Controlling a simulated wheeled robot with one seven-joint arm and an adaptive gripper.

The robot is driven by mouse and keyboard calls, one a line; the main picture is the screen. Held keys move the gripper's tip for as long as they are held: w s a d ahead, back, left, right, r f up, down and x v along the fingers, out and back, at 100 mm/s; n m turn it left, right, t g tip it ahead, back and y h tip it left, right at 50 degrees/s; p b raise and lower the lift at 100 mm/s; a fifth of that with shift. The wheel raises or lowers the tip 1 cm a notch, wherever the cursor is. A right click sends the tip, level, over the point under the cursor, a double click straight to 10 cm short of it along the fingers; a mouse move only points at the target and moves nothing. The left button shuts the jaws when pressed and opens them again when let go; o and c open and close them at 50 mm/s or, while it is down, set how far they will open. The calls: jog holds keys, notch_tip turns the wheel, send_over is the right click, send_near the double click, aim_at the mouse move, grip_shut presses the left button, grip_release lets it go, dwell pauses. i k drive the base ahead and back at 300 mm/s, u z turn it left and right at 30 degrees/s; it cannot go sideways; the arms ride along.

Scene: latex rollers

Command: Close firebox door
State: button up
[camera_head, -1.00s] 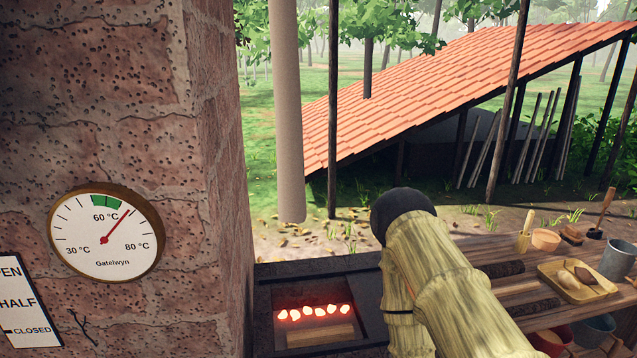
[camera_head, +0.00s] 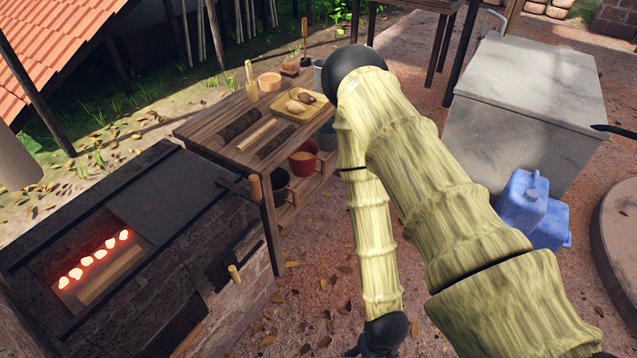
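The brick firebox (camera_head: 215,310) stands at the left in the head view, with a dark metal top plate (camera_head: 165,205). Glowing coals (camera_head: 95,258) show through an opening in the top. A light wooden handle (camera_head: 234,274) sticks out near a dark panel on its front face. Another wooden handle (camera_head: 255,188) is at the top right corner. A dark opening (camera_head: 172,332) shows low on the front, cut by the frame edge. I cannot tell for sure which part is the door. My arm hangs right of the firebox, ending in a dark joint at the bottom edge; my gripper's fingers are not visible.
A wooden bench (camera_head: 225,150) with a tray (camera_head: 300,104), bowls and pots stands behind the firebox. A grey tank (camera_head: 525,100) and blue jerrycans (camera_head: 535,210) stand at the right. Leaf-strewn ground (camera_head: 305,290) lies open between the firebox and my arm.

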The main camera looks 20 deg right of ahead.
aim_at(157, 202)
jog(key=u, duration=0.35)
jog(key=k, duration=1.1)
jog(key=z, duration=0.6)
jog(key=i, duration=1.3)
jog(key=u, duration=0.35)
